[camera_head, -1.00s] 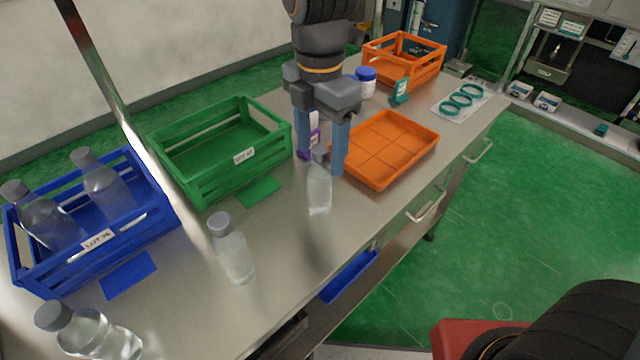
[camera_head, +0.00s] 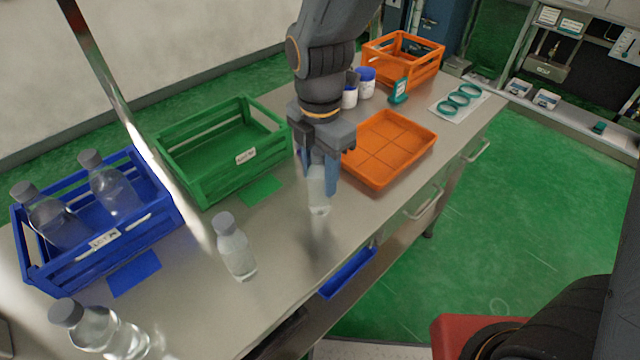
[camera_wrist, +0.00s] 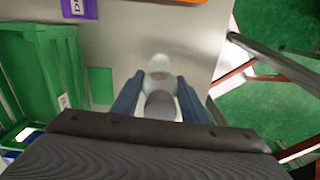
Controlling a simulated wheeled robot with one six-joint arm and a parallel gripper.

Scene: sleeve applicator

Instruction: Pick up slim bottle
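A clear slim bottle (camera_head: 318,197) stands upright on the bench between the green crate and the orange tray. My gripper (camera_head: 318,188) is lowered over it, with one blue finger on each side of its upper part; its cap is hidden in the head view. In the wrist view, the bottle's grey cap (camera_wrist: 160,105) and clear body show between the fingers. My gripper is open, with narrow gaps beside the bottle. Another clear bottle with a grey cap (camera_head: 235,248) stands nearer, to the left.
A blue crate (camera_head: 150,222) with two bottles and a green crate (camera_head: 192,180) stand left. Another bottle (camera_head: 100,330) is at the near left. An orange tray (camera_head: 380,180) lies close right of my gripper; white jars (camera_head: 366,88) stand behind.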

